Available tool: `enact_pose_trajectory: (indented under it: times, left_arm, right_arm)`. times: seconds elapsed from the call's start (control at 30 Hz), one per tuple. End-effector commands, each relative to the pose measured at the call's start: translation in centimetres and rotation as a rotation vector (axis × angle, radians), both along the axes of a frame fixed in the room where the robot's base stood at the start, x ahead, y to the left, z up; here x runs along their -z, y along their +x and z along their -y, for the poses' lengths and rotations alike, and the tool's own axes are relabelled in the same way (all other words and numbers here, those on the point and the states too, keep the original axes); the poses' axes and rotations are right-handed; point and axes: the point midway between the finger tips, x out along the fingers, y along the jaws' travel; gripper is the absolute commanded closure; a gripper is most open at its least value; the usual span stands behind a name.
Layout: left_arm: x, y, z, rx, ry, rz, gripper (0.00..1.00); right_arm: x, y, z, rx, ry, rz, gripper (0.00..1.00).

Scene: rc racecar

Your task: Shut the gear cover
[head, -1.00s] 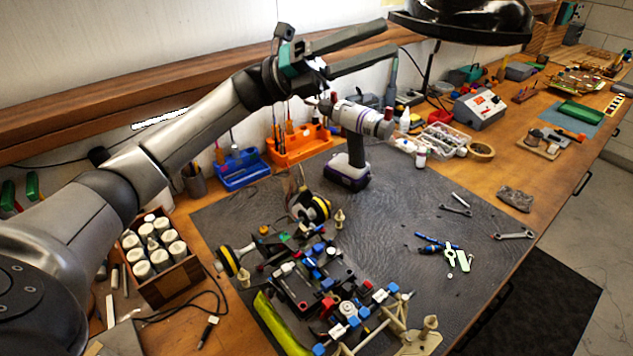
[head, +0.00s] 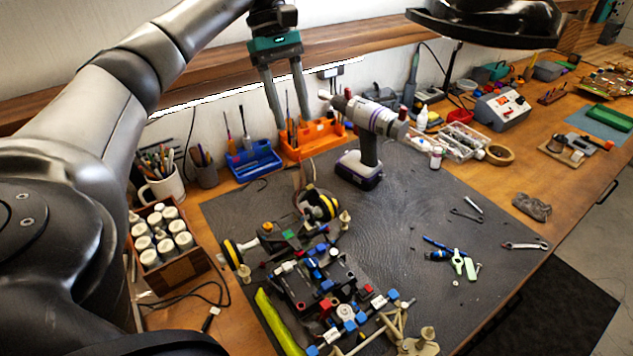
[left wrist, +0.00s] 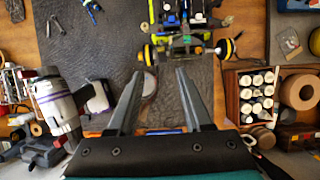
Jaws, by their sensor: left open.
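The RC racecar (head: 318,270) lies on the dark mat with its body off, showing black, blue, red and white parts. Its rear end has two wheels with yellow rims, one at the right (head: 326,206) and one at the left (head: 232,254). A thin brownish upright piece stands by the right wheel; I cannot tell whether it is the gear cover. My left gripper (head: 292,122) is open and empty, pointing down beyond the rear of the car. In the left wrist view the car (left wrist: 185,32) lies ahead of the open fingers. My right gripper is not in view.
A purple and grey power drill (head: 372,140) stands right of the left gripper. Orange (head: 318,138) and blue (head: 254,163) tool holders stand against the wall. A wooden box of white bottles (head: 168,250) is at the left. The mat right of the car holds small tools.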

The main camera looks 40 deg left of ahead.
Motion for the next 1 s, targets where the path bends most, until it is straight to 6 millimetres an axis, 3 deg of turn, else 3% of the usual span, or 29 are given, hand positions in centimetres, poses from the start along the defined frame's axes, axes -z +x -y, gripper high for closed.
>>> enact_pose_trajectory:
  times: [0.17,0.47,1.0]
  left_arm:
    - [1.2,-0.2,0.1,0.007,0.011,-0.005,0.5]
    - [5.3,-0.7,1.7,0.006,0.009,-0.005,0.5]
    - [13.0,-1.6,5.0,0.004,0.009,-0.005,0.5]
  right_arm:
    - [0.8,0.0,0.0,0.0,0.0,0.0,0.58]
    - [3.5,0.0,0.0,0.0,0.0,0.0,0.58]
    - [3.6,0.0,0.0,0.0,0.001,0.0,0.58]
